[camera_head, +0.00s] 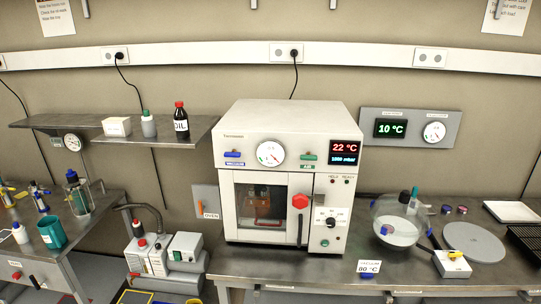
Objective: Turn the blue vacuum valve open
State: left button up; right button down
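The blue vacuum valve (233,154) is a small bar handle on the upper left front of the white vacuum oven (290,118). The handle lies about level, above a blue VACUUM label. A round gauge (270,153) is right of it, followed by a green air valve (309,157). The oven display (345,151) reads 22 °C and what looks like 1000 mbar. The oven's windowed door (262,207) looks shut, with a red knob (300,201) at its right. Neither gripper is in view.
The oven stands on a metal bench (330,267). A round glass vessel (398,225) and a grey disc (474,242) are on its right. A vacuum pump (160,255) sits low on the left. A shelf (160,131) holds bottles. The space before the valve looks clear.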

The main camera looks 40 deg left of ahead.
aim_at(234, 153)
jog(key=u, duration=1.45)
